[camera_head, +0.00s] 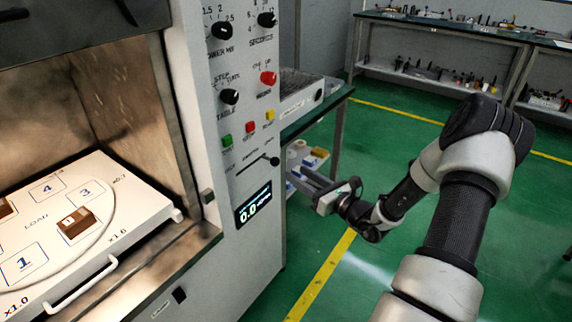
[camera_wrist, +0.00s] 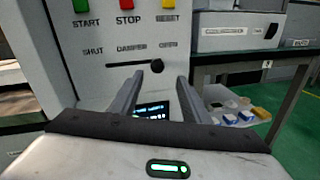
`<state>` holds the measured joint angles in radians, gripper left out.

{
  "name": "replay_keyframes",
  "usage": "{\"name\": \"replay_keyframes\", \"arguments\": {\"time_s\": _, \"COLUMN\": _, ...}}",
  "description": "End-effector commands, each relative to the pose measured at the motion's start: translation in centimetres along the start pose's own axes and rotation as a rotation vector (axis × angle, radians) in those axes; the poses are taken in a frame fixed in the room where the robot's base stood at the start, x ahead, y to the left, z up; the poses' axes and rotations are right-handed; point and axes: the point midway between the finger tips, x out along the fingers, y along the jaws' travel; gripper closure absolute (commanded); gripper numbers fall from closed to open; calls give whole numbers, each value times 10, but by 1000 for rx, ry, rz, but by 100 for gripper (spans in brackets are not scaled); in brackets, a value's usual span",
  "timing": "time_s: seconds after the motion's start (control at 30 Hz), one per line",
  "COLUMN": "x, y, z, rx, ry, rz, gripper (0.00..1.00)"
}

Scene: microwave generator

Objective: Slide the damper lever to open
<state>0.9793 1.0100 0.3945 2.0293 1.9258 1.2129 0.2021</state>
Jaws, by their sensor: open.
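The damper lever is a dark round knob (camera_wrist: 157,66) on a horizontal slot in the machine's front panel. The label at the slot's left reads SHUT, the middle one DAMPER, and the right one appears to read OPEN. The knob sits at or near the slot's right end, and it also shows in the head view (camera_head: 274,160). My gripper (camera_wrist: 160,77) is open and empty, its fingertips on either side of the knob's line in the wrist view. In the head view my gripper (camera_head: 297,177) is right of the panel, apparently apart from the knob.
Green, red and yellow buttons (camera_head: 250,126) sit above the slot, with a lit display (camera_head: 253,205) below it. At left, a white load tray (camera_head: 120,215) carries brown blocks. A side bench (camera_head: 318,108) stands behind my gripper. Green floor is open to the right.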

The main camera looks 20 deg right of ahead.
Motion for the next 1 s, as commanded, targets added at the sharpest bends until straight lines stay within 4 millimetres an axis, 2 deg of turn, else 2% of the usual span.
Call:
{"name": "replay_keyframes", "arguments": {"time_s": 0.03, "x": -13, "y": 0, "z": 1, "rx": 2, "ry": 2, "rz": -4, "gripper": 57}}
{"name": "replay_keyframes", "arguments": {"time_s": 0.2, "x": -44, "y": -1, "z": 1, "rx": 0, "ry": 0, "rz": -3, "gripper": 57}}
{"name": "replay_keyframes", "arguments": {"time_s": 0.37, "x": -60, "y": -1, "z": 0, "rx": 0, "ry": 1, "rz": -1, "gripper": 57}}
{"name": "replay_keyframes", "arguments": {"time_s": 0.53, "x": -65, "y": 0, "z": 0, "rx": -1, "ry": 0, "rz": -1, "gripper": 57}}
{"name": "replay_keyframes", "arguments": {"time_s": 1.0, "x": -62, "y": 4, "z": 2, "rx": -11, "ry": 6, "rz": 15, "gripper": 57}}
